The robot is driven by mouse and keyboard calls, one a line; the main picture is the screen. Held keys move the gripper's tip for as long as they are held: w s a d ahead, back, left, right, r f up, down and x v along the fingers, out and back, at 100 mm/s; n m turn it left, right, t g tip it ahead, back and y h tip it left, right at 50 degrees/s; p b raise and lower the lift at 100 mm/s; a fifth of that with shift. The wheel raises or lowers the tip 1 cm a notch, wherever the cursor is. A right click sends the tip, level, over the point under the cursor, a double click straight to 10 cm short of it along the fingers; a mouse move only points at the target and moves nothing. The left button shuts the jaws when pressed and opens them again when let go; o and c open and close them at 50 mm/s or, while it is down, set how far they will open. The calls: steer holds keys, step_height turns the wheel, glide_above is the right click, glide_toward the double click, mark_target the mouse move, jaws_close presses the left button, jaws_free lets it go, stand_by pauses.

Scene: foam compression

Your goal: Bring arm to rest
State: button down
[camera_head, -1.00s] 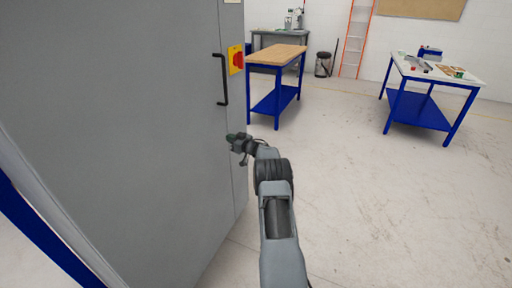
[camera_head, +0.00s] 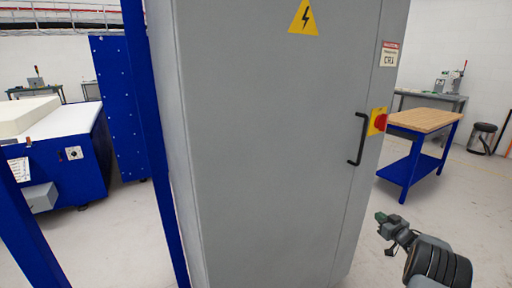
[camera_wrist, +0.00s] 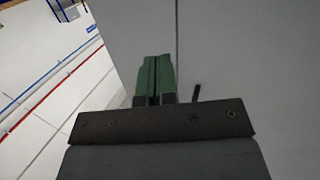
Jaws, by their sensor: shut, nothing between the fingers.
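My gripper (camera_head: 381,218) shows at the lower right of the head view, at the end of my dark grey arm. It is in front of and to the right of the grey cabinet, over bare floor. In the wrist view its green fingers (camera_wrist: 154,78) lie side by side, shut with nothing between them. The grey cabinet face (camera_wrist: 225,60) fills much of the wrist view beyond the fingers.
The tall grey cabinet (camera_head: 270,140) with a black handle (camera_head: 359,140) and red switch (camera_head: 379,121) fills the middle. A wood-topped blue table (camera_head: 424,120) stands behind at right. A blue machine with white blocks (camera_head: 70,135) is at left. Pale floor lies at right.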

steer(key=s+d+f+m+g+h, duration=0.3)
steer(key=d+f+m+g+h, duration=0.1)
steer(key=f+h, duration=0.15)
steer(key=s+a+r+m+g+h+p, duration=0.2)
steer(key=s+a+g, duration=0.2)
steer(key=s+g, duration=0.15)
steer(key=s+a+r+n+g+y+p, duration=0.1)
steer(key=s+a+r+p, duration=0.2)
steer(key=s+a+r, duration=0.5)
steer(key=s+a+r+n+g+y+p, duration=0.1)
steer(key=s+a+r, duration=0.7)
steer(key=a, duration=0.9)
steer(key=s+a+r+n+g+y+p, duration=0.1)
steer(key=s+a+r+y+p, duration=0.2)
steer(key=a, duration=1)
steer(key=s+r+p, duration=0.2)
steer(key=s+r, duration=0.3)
steer(key=shift+s+r+n+g, duration=0.15)
steer(key=shift+s+n+g, duration=0.2)
steer(key=shift+n, duration=0.05)
steer(key=c, duration=1.8)
jaws_free()
steer(key=shift+y, duration=0.25)
